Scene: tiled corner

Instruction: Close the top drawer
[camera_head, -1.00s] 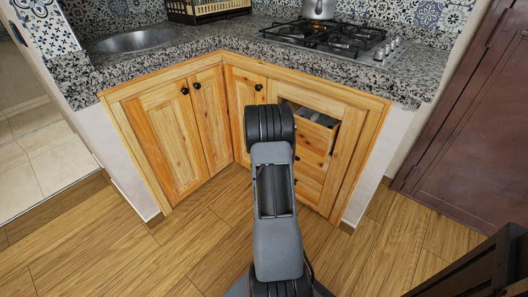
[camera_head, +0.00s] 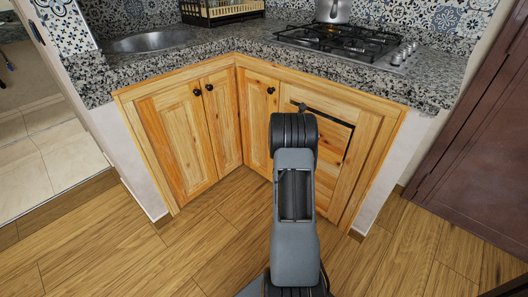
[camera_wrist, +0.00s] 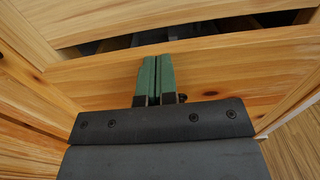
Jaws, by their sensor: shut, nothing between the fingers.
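The top drawer is a light wooden drawer in the cabinet under the hob. Its front (camera_head: 331,130) sits almost flush in the head view, with a thin dark gap along its top and right edges. In the wrist view the drawer front (camera_wrist: 240,75) crosses the picture, and a narrow gap above it shows the dark inside with greyish contents. My gripper (camera_wrist: 158,60) has its green fingers together and empty, right at the drawer front; contact is hard to judge. A dark knob shows partly beside the fingers. In the head view my arm hides the fingers.
A granite counter (camera_head: 245,45) overhangs the cabinet, with a gas hob (camera_head: 345,45) and pot above the drawer. Cabinet doors (camera_head: 180,125) with black knobs stand shut on the left. A brown door (camera_head: 480,120) is at the right. Wooden floor (camera_head: 170,250) is clear at the left.

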